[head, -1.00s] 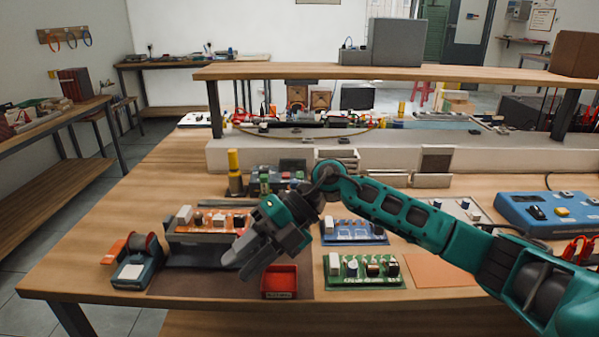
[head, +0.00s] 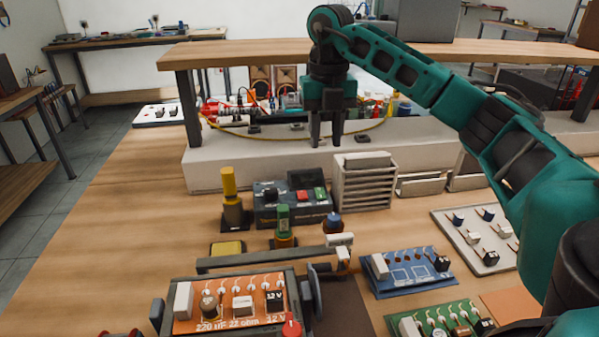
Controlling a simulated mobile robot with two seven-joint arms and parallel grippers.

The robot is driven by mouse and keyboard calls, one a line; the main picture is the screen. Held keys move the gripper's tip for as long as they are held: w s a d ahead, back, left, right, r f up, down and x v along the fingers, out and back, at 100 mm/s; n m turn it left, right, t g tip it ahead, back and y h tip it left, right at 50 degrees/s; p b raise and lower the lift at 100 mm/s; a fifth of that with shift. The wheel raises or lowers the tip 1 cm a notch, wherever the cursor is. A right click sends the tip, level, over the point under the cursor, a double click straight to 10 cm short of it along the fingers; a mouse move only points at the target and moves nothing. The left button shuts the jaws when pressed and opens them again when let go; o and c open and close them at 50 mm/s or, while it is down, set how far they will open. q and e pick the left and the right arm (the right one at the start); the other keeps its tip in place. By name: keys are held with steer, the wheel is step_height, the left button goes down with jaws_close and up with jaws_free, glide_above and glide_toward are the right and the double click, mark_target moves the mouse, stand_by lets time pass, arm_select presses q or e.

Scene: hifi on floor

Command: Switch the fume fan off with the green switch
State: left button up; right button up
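A dark switch box (head: 268,214) stands on the table before the raised shelf base. On its front are a black knob, a red switch (head: 302,196) and, to the right of that, a small green switch (head: 319,194). Which way the switches are set is too small to tell. A beige slatted unit (head: 364,187), perhaps the fume fan, stands just right of the box. My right gripper (head: 326,142) points down above and behind the switch box, with a gap between its fingers and nothing in them. It touches no switch. My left gripper is out of view.
A wooden shelf (head: 230,60) runs behind my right gripper. A yellow-topped post (head: 230,190), a green-topped post (head: 283,220) and a blue-topped pot (head: 333,224) stand near the box. An orange circuit board (head: 240,302) and a blue board (head: 405,272) lie in front.

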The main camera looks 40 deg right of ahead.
steer(key=b, duration=0.2)
glide_toward(322, 197)
step_height(322, 197, down, 7)
steer(key=shift+w+f, duration=0.1)
steer(key=shift+f, duration=0.05)
jaws_close()
stand_by(0.4)
